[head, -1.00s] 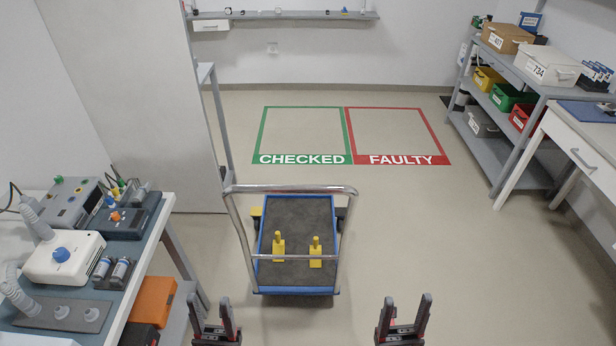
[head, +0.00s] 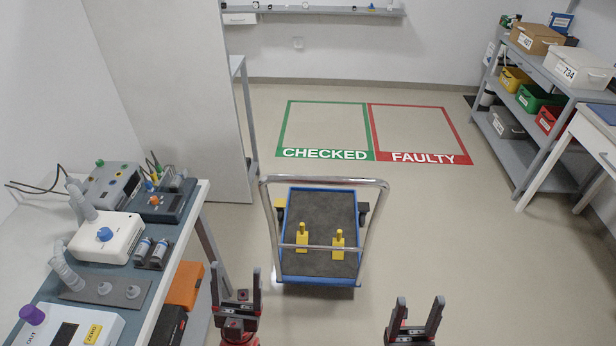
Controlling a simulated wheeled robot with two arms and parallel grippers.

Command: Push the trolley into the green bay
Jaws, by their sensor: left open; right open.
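The trolley (head: 321,264) stands on the floor ahead of me, with a blue-rimmed dark deck and a metal push handle (head: 375,184) on my side. Two yellow pieces (head: 302,238) show at its near end. The green bay (head: 282,129), marked CHECKED, is an outlined square on the floor beyond the trolley, empty. My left gripper (head: 237,290) is open and empty, nearer than the trolley and to its left. My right gripper (head: 417,318) is open and empty, nearer than the trolley and to its right. Neither touches the handle.
A red bay (head: 457,136), marked FAULTY, adjoins the green one on the right. A workbench with devices (head: 108,236) stands at left, beside a tall grey panel (head: 185,100). Shelves with boxes (head: 520,150) and a white table (head: 597,140) stand at right. Floor between trolley and bays is clear.

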